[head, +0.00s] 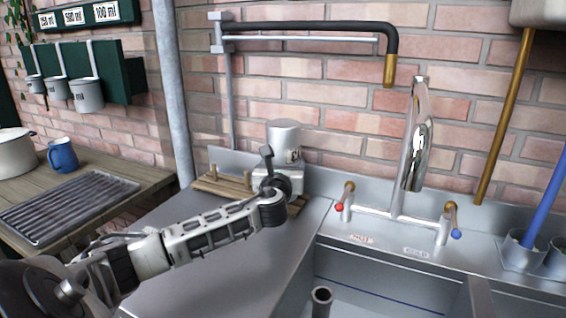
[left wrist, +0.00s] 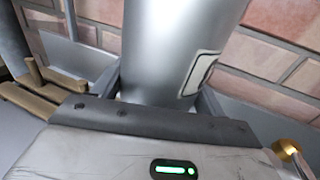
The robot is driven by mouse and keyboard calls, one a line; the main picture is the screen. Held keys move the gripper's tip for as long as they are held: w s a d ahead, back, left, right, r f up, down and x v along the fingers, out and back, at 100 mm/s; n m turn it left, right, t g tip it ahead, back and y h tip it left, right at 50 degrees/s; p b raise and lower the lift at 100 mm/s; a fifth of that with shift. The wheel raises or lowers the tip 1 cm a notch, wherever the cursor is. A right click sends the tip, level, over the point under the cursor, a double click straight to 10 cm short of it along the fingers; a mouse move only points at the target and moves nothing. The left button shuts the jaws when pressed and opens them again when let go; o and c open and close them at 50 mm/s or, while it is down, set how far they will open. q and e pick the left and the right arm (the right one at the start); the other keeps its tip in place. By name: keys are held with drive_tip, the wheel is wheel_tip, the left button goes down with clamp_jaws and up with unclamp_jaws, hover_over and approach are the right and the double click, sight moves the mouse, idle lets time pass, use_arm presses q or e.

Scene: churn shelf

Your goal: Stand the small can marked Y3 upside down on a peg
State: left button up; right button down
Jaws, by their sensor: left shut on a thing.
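My left gripper (head: 275,181) is shut on a grey metal can (head: 284,134) at the back of the counter. The can is roughly upright, with a smooth, closed-looking end up. Its pale label is only partly visible, so I cannot read the mark. In the left wrist view the can (left wrist: 172,45) rises between the fingers of my left gripper (left wrist: 160,98). A wooden peg rack (head: 222,186) lies below and behind the gripper, with short upright pegs at its left; it also shows in the left wrist view (left wrist: 45,95). The can's lower end is hidden, so I cannot tell whether a peg is inside it.
A sink (head: 385,275) with a chrome tap (head: 415,150) lies to the right. A black swing pipe (head: 340,28) hangs above on the brick wall. Several cups (head: 87,95) hang from a green rack at left, above a wooden table with a blue mug (head: 63,156).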

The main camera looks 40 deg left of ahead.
use_arm(q)
drive_tip(key=shift+f, duration=0.2)
idle(0.6)
drive_tip(key=o, duration=1.2)
drive_tip(key=shift+c, duration=0.2)
drive_tip(key=shift+f, duration=0.1)
drive_tip(key=v, duration=1.6)
